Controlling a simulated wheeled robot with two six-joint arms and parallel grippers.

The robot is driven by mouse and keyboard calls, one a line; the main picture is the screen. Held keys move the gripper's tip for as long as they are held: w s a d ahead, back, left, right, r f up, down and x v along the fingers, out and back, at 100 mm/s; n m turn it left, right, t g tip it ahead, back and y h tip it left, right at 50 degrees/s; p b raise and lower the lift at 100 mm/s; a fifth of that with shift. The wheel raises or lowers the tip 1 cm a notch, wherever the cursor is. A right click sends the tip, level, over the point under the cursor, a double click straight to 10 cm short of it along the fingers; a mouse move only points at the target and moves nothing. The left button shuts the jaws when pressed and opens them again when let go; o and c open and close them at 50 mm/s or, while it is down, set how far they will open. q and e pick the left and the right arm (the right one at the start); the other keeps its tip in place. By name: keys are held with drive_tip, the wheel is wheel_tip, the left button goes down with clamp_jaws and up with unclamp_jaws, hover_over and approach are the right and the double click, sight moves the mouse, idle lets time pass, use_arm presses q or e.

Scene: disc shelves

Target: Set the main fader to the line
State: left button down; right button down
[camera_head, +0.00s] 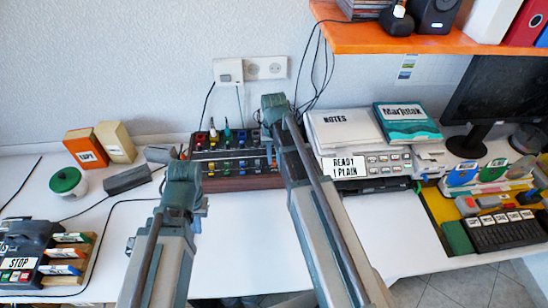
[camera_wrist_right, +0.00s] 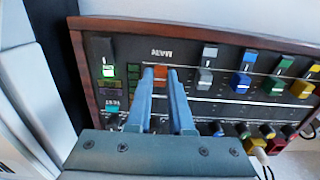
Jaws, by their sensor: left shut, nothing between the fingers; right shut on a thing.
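The mixer (camera_head: 232,182) is a dark panel in a wooden frame on the white table, at the middle of the head view. In the right wrist view its panel (camera_wrist_right: 130,58) fills much of the picture, with an upside-down label that looks like MAIN (camera_wrist_right: 161,52). The orange-red fader knob (camera_wrist_right: 160,77) is below that label, between the blue fingertips of my right gripper (camera_wrist_right: 161,80). The right gripper is shut on it; the fingers hide part of its slot. In the head view my left gripper (camera_head: 190,195) is shut and empty, left of the mixer and apart from it.
Other faders with grey, blue and yellow caps (camera_wrist_right: 245,82) are beside the held knob. A stack labelled NOTES (camera_head: 342,130) stands right of the mixer. A grey block (camera_head: 127,179) lies left of it.

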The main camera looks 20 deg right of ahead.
sight(273, 156)
idle(0.3)
drive_tip(key=w, duration=0.2)
drive_tip(key=w+d, duration=0.1)
drive_tip(key=w, duration=0.1)
drive_tip(key=shift+s, duration=0.1)
drive_tip(key=c, duration=0.8)
unclamp_jaws()
wheel_tip(273, 156, up, 14)
drive_tip(key=p, duration=1.3)
drive_tip(key=shift+p, duration=0.4)
